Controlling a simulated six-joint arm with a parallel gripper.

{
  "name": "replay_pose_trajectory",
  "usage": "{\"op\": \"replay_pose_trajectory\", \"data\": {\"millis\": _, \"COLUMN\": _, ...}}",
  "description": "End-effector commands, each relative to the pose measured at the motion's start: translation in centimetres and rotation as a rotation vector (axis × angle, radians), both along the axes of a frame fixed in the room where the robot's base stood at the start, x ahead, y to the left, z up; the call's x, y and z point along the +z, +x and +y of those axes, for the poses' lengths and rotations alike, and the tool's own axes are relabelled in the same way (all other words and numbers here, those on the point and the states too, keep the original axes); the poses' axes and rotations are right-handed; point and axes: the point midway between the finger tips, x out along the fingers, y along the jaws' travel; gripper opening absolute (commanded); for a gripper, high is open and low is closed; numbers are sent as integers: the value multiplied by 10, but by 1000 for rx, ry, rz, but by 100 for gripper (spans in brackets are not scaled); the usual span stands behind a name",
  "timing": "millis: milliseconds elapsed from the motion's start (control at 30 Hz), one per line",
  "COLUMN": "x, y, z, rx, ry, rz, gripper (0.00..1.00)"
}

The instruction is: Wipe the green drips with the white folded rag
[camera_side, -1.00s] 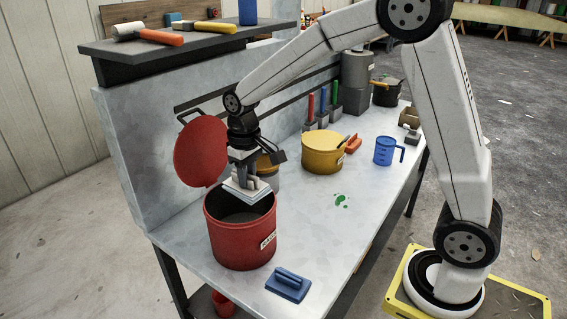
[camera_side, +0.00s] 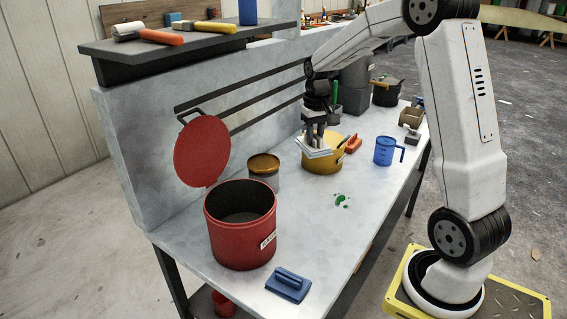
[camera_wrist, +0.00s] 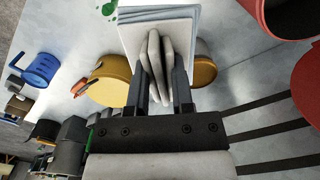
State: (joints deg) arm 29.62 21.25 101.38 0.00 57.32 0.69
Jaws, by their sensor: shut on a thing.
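My gripper (camera_side: 315,138) is shut on the white folded rag (camera_side: 313,149) and holds it in the air by the yellow tub. In the wrist view my gripper (camera_wrist: 158,62) pinches a ridge of the rag (camera_wrist: 140,35), whose layers spread flat beyond the fingers. The green drips (camera_side: 342,200) lie on the bench top, in front of and to the right of the rag in the side view. Part of the drips (camera_wrist: 108,8) shows at the top edge of the wrist view.
A yellow tub (camera_side: 326,164) stands close behind the rag. A blue-handled block (camera_side: 288,287), a blue jug (camera_side: 385,150) and a small tin (camera_side: 262,178) stand around. The bench near the drips is clear.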

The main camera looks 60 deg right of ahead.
Motion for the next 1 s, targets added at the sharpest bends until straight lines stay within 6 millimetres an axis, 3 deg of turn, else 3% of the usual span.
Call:
{"op": "replay_pose_trajectory", "data": {"millis": 33, "x": 0, "y": -8, "z": -15, "rx": -40, "ry": 0, "rz": 0, "gripper": 0}}
{"op": "replay_pose_trajectory", "data": {"millis": 200, "x": 0, "y": -31, "z": -52, "rx": -138, "ry": 0, "rz": 0, "gripper": 0}}
{"op": "replay_pose_trajectory", "data": {"millis": 500, "x": 0, "y": -65, "z": -96, "rx": -265, "ry": 0, "rz": 0, "gripper": 0}}
{"op": "replay_pose_trajectory", "data": {"millis": 1000, "x": -121, "y": -63, "z": -92, "rx": -256, "ry": 5, "rz": 5, "gripper": 0}}
